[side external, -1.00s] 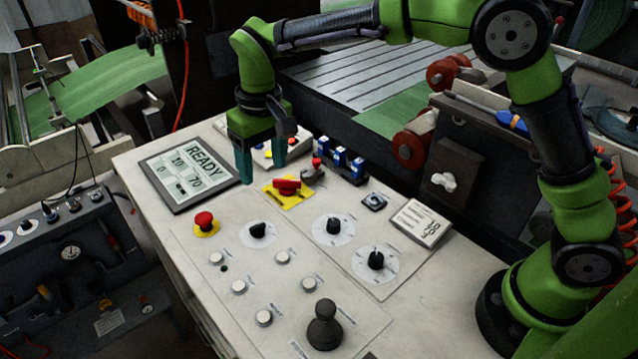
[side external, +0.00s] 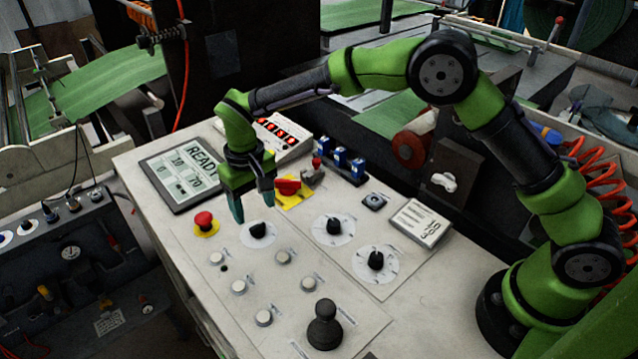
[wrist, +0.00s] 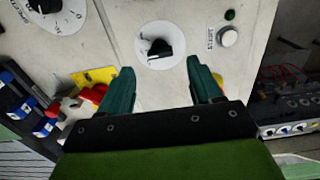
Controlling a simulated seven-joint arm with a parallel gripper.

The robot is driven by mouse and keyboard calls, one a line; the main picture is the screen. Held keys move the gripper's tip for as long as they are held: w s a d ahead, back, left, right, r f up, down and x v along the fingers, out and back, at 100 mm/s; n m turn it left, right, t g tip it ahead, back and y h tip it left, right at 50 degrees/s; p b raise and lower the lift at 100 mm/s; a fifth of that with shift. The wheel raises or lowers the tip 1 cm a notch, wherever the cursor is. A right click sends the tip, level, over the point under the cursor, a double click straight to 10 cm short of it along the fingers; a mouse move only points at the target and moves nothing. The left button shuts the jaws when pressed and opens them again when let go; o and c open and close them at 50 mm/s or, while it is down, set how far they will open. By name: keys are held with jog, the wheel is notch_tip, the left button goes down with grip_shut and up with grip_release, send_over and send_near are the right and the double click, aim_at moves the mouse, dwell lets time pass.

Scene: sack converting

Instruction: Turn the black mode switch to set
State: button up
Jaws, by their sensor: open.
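The black mode switch (side external: 258,231) is a small pointer knob on a white round dial, on the pale panel. In the wrist view the knob (wrist: 160,48) lies just beyond the gap between my fingertips, roughly centred. My gripper (side external: 253,211) is open and empty, pointing down above the panel, slightly behind the switch in the side view. In the wrist view its two teal fingers (wrist: 160,70) are apart and clear of the knob. The dial's lettering is too small to read.
A red emergency button (side external: 204,221) stands left of the switch. A red rotary handle on a yellow plate (side external: 295,201) is close behind my gripper. Two larger black dials (side external: 334,226) (side external: 376,261), white push buttons (side external: 283,257) and a black joystick (side external: 325,325) surround the switch.

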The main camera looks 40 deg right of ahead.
aim_at(257, 225)
notch_tip(257, 225, down, 5)
jog(key=shift+r, duration=0.1)
dwell(0.3)
jog(key=c, duration=1)
jog(key=shift+c, duration=0.2)
jog(key=shift+n, duration=0.4)
jog(key=n, duration=0.3)
jog(key=shift+n, duration=0.4)
jog(key=n, duration=0.4)
jog(key=shift+n, duration=0.3)
